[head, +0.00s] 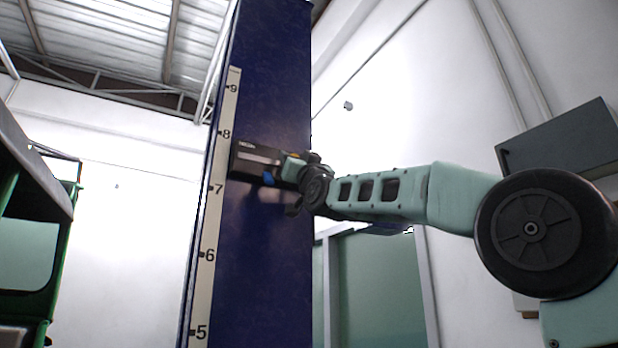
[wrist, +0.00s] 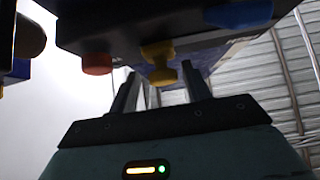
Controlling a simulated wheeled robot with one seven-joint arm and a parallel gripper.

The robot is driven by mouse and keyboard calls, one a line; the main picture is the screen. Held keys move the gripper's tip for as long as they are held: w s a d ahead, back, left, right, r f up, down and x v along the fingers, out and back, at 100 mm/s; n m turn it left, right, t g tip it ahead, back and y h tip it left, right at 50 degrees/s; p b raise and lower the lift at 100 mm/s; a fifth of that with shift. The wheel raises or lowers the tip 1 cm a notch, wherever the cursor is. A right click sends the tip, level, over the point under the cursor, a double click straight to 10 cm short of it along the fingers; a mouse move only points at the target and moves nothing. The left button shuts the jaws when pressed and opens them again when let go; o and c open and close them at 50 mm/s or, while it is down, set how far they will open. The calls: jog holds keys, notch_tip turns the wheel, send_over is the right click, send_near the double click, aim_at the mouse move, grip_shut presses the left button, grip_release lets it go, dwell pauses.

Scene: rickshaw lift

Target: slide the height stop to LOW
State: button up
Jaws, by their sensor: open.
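A black control box (head: 257,162) is fixed to the blue lift column (head: 265,70), at about 7 to 8 on its scale. In the wrist view the box (wrist: 130,28) fills the top, seen from below. A yellow knob (wrist: 158,62) hangs from its underside, likely the height stop; no LOW marking is readable. A red button (wrist: 96,63) is left of the knob and a blue part (wrist: 238,14) right. My gripper (wrist: 159,70) is open, with one finger on each side of the knob; contact cannot be told. The arm hides part of the box in the head view.
A white number strip (head: 208,225) runs down the column's left edge. A green-framed rickshaw (head: 55,240) stands at the far left. A grey wall box (head: 560,145) is at the right, behind my arm. The air left of the column is clear.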

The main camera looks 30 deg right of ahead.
jog(key=b+v, duration=1.1)
jog(key=v, duration=0.5)
jog(key=shift+s+f, duration=0.2)
jog(key=shift+s, duration=0.05)
